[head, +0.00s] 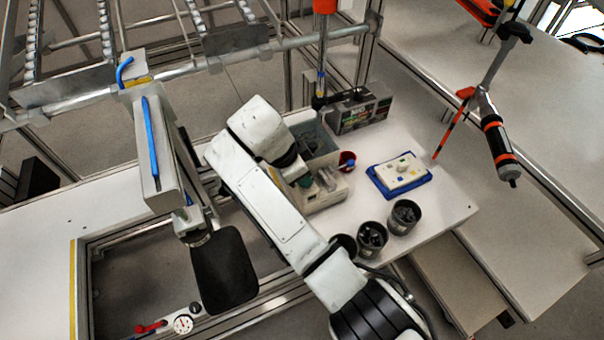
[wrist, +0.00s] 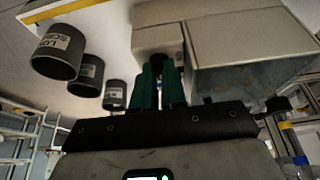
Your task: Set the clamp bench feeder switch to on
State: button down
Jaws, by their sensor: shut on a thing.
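The clamp bench feeder is a beige box (head: 322,197) with a grey bin (head: 318,140) behind it on the white bench; my arm partly covers it. In the wrist view the beige box (wrist: 157,28) and the grey bin (wrist: 245,65) stand straight ahead of my fingers. My gripper (wrist: 161,65) has its teal fingers at the face of the beige box, shut on a small dark part there, the feeder switch. In the head view my gripper (head: 322,180) is at the feeder's near side, mostly hidden by my wrist. The switch's position is hidden between the fingers.
A red cup (head: 347,162) stands close beside the feeder. Dark cups of parts (head: 404,217) stand at the bench's front edge. A blue tray (head: 399,182) with a white plate is to the right. A screwdriver tool (head: 497,148) hangs at right.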

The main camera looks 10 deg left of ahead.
jog(key=shift+r, duration=0.1)
jog(key=n+p, duration=0.1)
jog(key=n, duration=0.1)
jog(key=n+t+y+p, duration=0.1)
jog(key=n+p, duration=0.1)
jog(key=shift+s+d+r, duration=0.1)
jog(key=shift+s+d, duration=0.05)
jog(key=n, duration=0.1)
jog(key=n+y+p, duration=0.1)
jog(key=n, duration=0.1)
jog(key=n+y+p, duration=0.1)
jog(key=shift+d+n+t, duration=0.25)
jog(key=shift+n+t, duration=0.05)
jog(key=shift+t, duration=0.1)
jog(key=n, duration=0.2)
jog(key=n+y+p, duration=0.1)
jog(key=n, duration=0.1)
jog(key=shift+d+y, duration=0.2)
jog(key=shift+y, duration=0.1)
jog(key=shift+d+n+g+y, duration=0.15)
jog(key=shift+n+y, duration=0.3)
jog(key=shift+n, duration=0.8)
jog(key=shift+n+g+y, duration=0.15)
jog(key=shift+n+y, duration=0.3)
jog(key=shift+n, duration=0.8)
jog(key=c, duration=1.5)
grip_release()
jog(key=shift+o, duration=0.2)
